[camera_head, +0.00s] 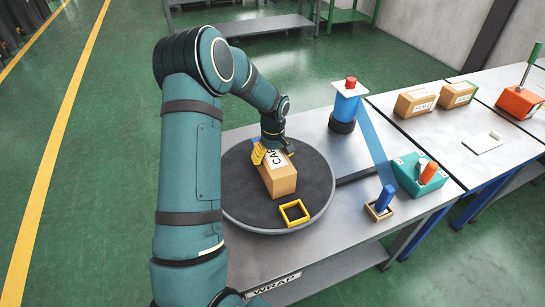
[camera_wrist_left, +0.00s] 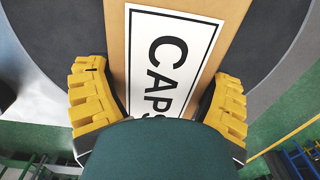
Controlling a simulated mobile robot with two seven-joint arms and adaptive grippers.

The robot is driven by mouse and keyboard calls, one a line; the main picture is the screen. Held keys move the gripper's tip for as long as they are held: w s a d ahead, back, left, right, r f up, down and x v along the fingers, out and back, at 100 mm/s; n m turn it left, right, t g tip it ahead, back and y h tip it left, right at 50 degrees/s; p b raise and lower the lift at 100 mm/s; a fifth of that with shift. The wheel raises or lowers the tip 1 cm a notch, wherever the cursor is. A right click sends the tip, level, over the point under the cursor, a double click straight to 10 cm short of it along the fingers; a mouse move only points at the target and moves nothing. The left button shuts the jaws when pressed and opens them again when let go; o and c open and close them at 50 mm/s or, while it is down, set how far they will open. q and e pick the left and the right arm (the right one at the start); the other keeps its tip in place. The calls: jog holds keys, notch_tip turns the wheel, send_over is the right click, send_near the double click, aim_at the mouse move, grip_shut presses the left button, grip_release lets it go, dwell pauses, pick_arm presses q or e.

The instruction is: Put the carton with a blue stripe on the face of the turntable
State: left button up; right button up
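A brown carton (camera_head: 279,178) with a white label reading CAPS lies on the dark round turntable (camera_head: 240,193), near its middle. No blue stripe shows on its visible faces. My left gripper (camera_head: 273,152) is at the carton's far end, a yellow finger at its top left edge. In the left wrist view, the fingers flank the carton (camera_wrist_left: 115,25) closely, one on each side of its label; whether they press on it is unclear. The other finger is mostly hidden in the head view. My right gripper is not in view.
A yellow square frame (camera_head: 294,213) lies on the turntable in front of the carton. A blue post with a red top (camera_head: 348,105) stands behind right. A teal box (camera_head: 420,175) and a small tray (camera_head: 379,211) are to the right. Two cartons (camera_head: 416,101) (camera_head: 457,94) stand on the far table.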

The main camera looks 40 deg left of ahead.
pick_arm(q)
jog(key=shift+o, duration=1)
jog(key=shift+r, duration=0.1)
notch_tip(320, 180, up, 12)
jog(key=p, duration=0.2)
